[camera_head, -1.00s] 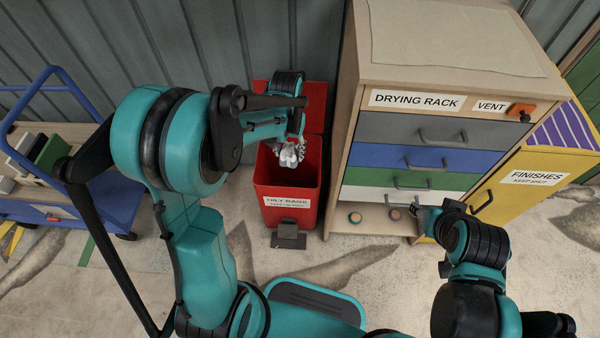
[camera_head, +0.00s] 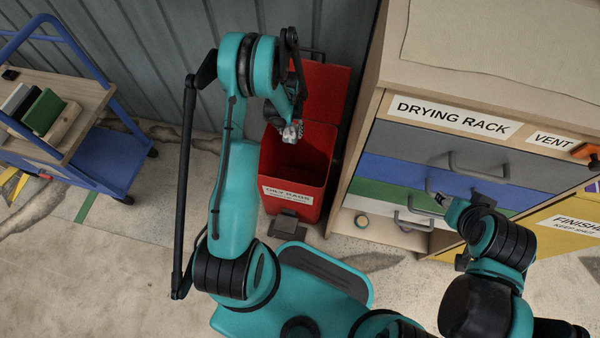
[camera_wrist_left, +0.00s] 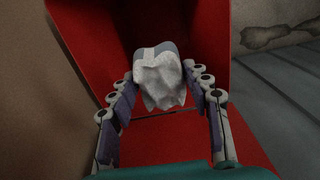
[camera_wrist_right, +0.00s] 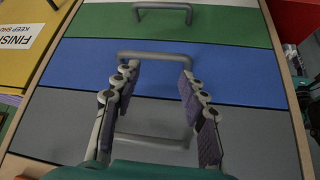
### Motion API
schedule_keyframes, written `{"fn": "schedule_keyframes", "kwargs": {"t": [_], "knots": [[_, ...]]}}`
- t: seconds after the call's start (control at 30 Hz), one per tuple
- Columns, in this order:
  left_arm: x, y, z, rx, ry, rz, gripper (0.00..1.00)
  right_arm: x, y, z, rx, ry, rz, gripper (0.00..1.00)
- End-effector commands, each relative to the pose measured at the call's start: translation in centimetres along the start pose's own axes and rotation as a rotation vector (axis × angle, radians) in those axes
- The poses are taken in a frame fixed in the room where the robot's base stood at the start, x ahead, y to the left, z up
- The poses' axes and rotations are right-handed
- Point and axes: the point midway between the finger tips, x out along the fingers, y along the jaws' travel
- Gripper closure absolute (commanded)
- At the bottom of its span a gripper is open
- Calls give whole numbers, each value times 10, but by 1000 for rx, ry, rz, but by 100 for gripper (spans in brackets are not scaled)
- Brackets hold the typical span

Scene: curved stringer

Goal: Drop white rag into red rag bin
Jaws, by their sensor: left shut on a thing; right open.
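The white rag (camera_wrist_left: 160,78) is held between the fingers of my left gripper (camera_wrist_left: 160,95), which is shut on it. In the head view my left gripper (camera_head: 291,131) is at the mouth of the red rag bin (camera_head: 322,160), near its left rim. The bin's lid stands open at the back, and its front label reads oily rags. The bin's red walls (camera_wrist_left: 95,55) surround the rag in the left wrist view. My right gripper (camera_wrist_right: 152,95) is open and empty in front of the drying rack drawers; it also shows in the head view (camera_head: 440,199).
The drying rack (camera_head: 400,150) stands right of the bin, with grey, blue, green and white drawers and protruding handles. A yellow finishes cabinet (camera_head: 545,228) is farther right. A blue cart (camera_head: 100,165) stands at the left. A dark pedal (camera_head: 288,222) is at the bin's foot.

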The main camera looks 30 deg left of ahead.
Motion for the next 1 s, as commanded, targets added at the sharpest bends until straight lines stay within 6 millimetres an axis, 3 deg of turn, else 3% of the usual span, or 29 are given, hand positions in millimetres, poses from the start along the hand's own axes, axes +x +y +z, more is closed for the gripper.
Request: {"fn": "schedule_keyframes", "kwargs": {"t": [0.3,0.67,0.7,0.77,1.0], "knots": [[40,0,0,1,0,0,79,19,0,14,0,0,0,57],[44,0,0,1,0,0,79,20,0,14,0,0,0,57],[44,0,0,1,0,0,41,20,0,14,0,0,0,57],[44,0,0,1,0,0,27,20,0,14,0,0,0,57],[44,0,0,1,0,0,27,20,0,14,0,0,0,57]]}}
